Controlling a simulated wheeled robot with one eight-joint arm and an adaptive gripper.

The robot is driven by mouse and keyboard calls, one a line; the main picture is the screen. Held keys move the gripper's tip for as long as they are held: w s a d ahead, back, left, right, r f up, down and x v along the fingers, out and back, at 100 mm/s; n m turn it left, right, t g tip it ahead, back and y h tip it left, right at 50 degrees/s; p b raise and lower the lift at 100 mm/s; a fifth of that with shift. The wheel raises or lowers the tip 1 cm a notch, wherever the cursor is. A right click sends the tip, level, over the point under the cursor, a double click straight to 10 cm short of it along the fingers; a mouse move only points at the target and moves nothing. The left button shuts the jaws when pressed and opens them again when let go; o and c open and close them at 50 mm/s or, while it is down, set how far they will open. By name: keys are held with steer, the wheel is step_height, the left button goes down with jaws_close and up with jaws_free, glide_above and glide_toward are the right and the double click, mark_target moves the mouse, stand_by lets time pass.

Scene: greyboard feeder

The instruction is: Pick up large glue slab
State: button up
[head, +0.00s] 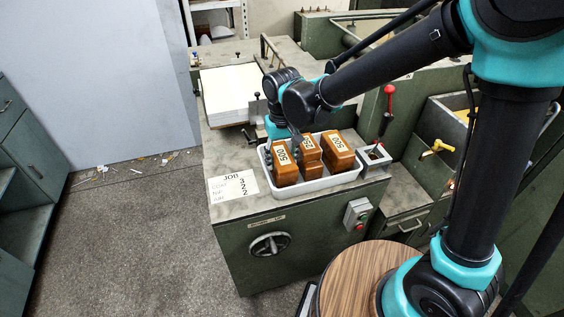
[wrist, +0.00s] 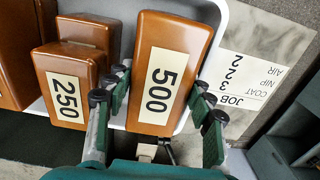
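A large brown glue slab (wrist: 168,70) with a white "500" label stands in the white tray, in the middle of the wrist view. In the head view it is the leftmost slab (head: 286,173). My gripper (wrist: 160,82) is open, with one finger on each side of this slab; small gaps seem to show beside it. Another large "500" slab (head: 338,152) stands at the tray's right.
The white tray (head: 318,184) sits on the green machine's top. A job sheet (head: 233,186) lies left of it. A lever with a red knob (head: 388,90) and a small grey box (head: 374,158) stand to its right. A stack of white board (head: 230,90) lies behind.

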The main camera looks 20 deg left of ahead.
jaws_close()
step_height(320, 180, up, 20)
stand_by(0.8)
